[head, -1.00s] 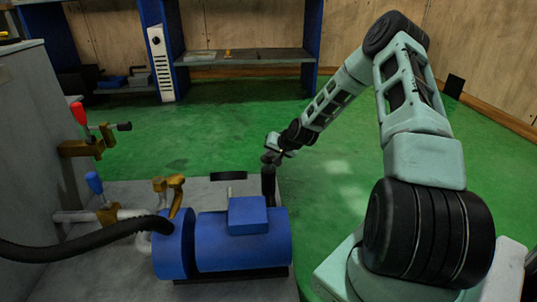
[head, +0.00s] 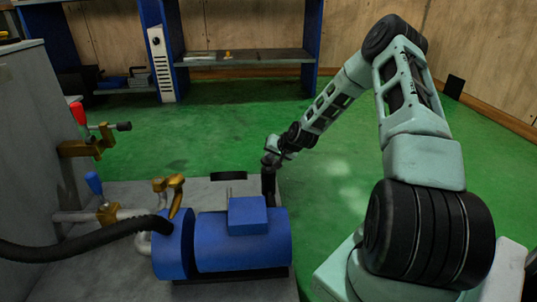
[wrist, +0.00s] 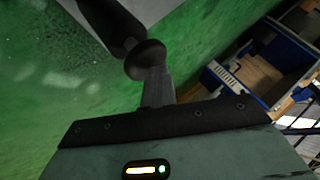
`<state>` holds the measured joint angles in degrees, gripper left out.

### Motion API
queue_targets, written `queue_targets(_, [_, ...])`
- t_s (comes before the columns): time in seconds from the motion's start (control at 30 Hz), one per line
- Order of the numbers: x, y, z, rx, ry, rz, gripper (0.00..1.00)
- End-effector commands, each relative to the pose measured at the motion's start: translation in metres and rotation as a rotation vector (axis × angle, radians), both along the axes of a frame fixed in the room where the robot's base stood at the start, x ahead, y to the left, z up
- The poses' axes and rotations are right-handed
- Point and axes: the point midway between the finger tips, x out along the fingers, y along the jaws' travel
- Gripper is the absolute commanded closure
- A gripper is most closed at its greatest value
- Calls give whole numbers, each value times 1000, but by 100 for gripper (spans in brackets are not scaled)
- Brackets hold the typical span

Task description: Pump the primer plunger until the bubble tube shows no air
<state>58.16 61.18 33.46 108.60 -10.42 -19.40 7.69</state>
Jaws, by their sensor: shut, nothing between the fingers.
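The primer plunger (head: 268,184) looks like a dark upright post at the right end of the blue pump. In the wrist view its round black knob (wrist: 146,60) tops a thick dark cylinder (wrist: 112,22). My gripper (head: 270,158) is at the plunger's top in the head view. In the wrist view my shut, empty fingers (wrist: 153,84) are right at the knob, overlapping it in the picture; I cannot tell whether they touch. I cannot make out the bubble tube or any air in it for certain.
The blue pump (head: 242,245) stands on a grey plate (head: 130,190). A black hose (head: 80,246), a blue-handled valve (head: 97,190) and a red-handled valve (head: 85,135) are at the left, by a grey cabinet (head: 35,130). Green floor (head: 210,130) is clear behind.

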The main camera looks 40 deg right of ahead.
Motion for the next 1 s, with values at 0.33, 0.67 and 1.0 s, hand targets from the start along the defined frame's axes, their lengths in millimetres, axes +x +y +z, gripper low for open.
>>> queue_targets(0.33, [-1,1,8,2,3,1,100])
queue_targets(0.67, [-1,1,28,2,4,2,100])
queue_targets(1.0, [-1,0,41,1,2,1,100])
